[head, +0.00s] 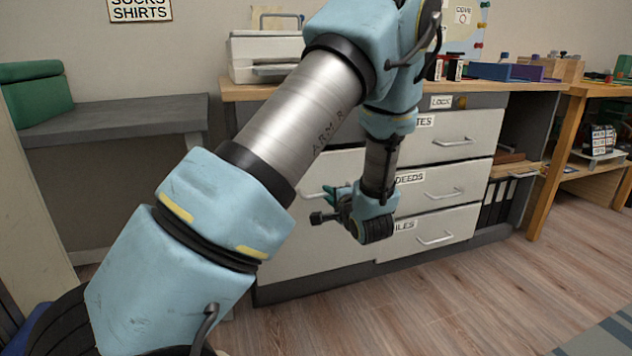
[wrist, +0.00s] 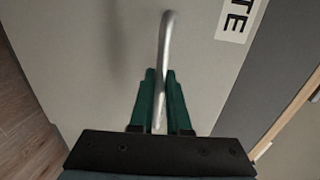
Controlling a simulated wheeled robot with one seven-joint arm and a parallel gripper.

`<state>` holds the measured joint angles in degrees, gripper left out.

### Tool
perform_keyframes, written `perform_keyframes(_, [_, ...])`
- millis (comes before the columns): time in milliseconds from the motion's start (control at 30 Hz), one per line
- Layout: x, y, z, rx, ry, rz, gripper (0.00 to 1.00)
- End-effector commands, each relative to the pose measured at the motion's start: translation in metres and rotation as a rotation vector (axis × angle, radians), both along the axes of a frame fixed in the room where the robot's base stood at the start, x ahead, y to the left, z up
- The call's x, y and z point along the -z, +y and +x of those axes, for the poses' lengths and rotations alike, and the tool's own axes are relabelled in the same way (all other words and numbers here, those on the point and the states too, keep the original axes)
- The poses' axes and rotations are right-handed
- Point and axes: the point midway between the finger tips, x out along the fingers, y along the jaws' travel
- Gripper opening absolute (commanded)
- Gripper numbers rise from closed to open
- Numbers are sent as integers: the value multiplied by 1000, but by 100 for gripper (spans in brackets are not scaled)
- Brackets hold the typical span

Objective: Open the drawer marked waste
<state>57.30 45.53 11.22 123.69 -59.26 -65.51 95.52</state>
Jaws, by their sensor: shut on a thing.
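The large left front (head: 300,235) of the grey cabinet is largely behind my arm in the head view. In the wrist view, a pale drawer front (wrist: 85,50) fills most of the picture. Its label (wrist: 236,18) shows only the letters "TE"; the rest is cut off. A silver bar handle (wrist: 167,45) runs between the green fingers of my gripper (wrist: 160,78), which is shut on it.
To the right are drawers with partly hidden labels, including one marked DEEDS (head: 440,190), all closed. A small LOCK panel (head: 470,101) is above them. A printer (head: 264,56) stands on top. The wooden floor (head: 450,290) in front is clear.

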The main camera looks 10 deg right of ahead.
Motion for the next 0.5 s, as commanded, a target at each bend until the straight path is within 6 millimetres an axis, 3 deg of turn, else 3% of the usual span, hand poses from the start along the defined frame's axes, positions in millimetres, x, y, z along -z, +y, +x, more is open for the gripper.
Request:
perform_keyframes(100, [-8,-14,-26,7,6,7,0])
perform_keyframes(500, [-6,-29,-139,5,4,6,0])
